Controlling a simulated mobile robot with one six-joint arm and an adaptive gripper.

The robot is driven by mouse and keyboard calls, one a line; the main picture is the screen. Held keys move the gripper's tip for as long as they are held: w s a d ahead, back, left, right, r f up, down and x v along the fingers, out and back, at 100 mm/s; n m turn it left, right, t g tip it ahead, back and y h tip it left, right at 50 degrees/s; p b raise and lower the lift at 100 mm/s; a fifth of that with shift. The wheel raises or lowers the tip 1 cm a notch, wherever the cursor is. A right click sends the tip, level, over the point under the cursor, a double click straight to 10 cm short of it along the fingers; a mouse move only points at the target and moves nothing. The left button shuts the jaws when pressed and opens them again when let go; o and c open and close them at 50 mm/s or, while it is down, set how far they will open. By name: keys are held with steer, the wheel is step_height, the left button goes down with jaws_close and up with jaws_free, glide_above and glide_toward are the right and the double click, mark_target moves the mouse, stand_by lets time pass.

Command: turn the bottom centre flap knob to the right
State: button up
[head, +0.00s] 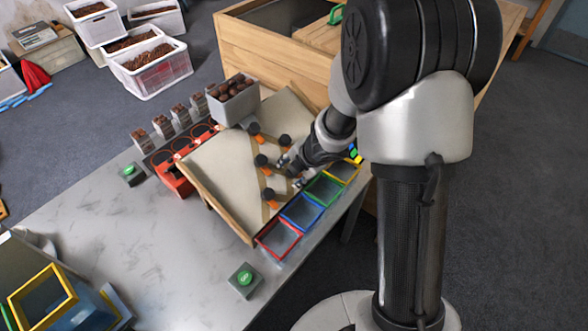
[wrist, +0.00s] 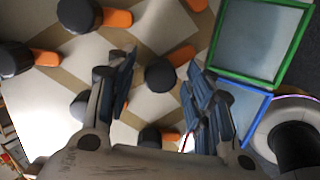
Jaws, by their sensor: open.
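The sloped sorting board (head: 215,165) carries several round black knobs with orange flaps. The knob taken as the bottom centre one (wrist: 160,76) shows in the wrist view between my two fingers, with its orange flap (wrist: 183,55) pointing up and right. My gripper (wrist: 165,72) is open, its fingers on either side of this knob; whether they touch it I cannot tell. In the head view my gripper (head: 289,166) is over the board's lower side and hides this knob. Another lower knob (head: 268,194) shows to its left.
Red (head: 279,240), blue (head: 303,212), green (head: 325,188) and yellow rimmed bins line the board's lower edge. A hopper of chestnuts (head: 234,112) stands at the top. Neighbouring knobs (wrist: 150,136) sit close to my fingers. A green button (head: 244,279) is on the table.

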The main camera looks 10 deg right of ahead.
steer(key=v, duration=1.2)
steer(key=shift+r, duration=0.1)
stand_by(0.4)
steer(key=w+d+r+m+t+h, duration=0.1)
steer(key=w+d+r+m+t, duration=0.15)
steer(key=r, duration=0.25)
steer(key=w+d+r+m+t+h, duration=0.1)
steer(key=r+m+t, duration=0.15)
steer(key=r, duration=0.25)
steer(key=s+d+r+m+h, duration=0.4)
steer(key=s+d+r+m, duration=0.15)
steer(key=m, duration=0.35)
steer(key=s+a+f+m+g+y, duration=0.1)
steer(key=s+a+m, duration=0.4)
steer(key=s, duration=0.5)
steer(key=s+a+f+m+g+y, duration=0.2)
steer(key=s+a+m+g+y, duration=0.1)
steer(key=s, duration=0.7)
steer(key=a+m+g, duration=0.1)
steer(key=a, duration=0.1)
steer(key=shift+a+f+m+g, duration=0.3)
steer(key=shift+m+g, duration=0.1)
steer(key=shift+s, duration=0.15)
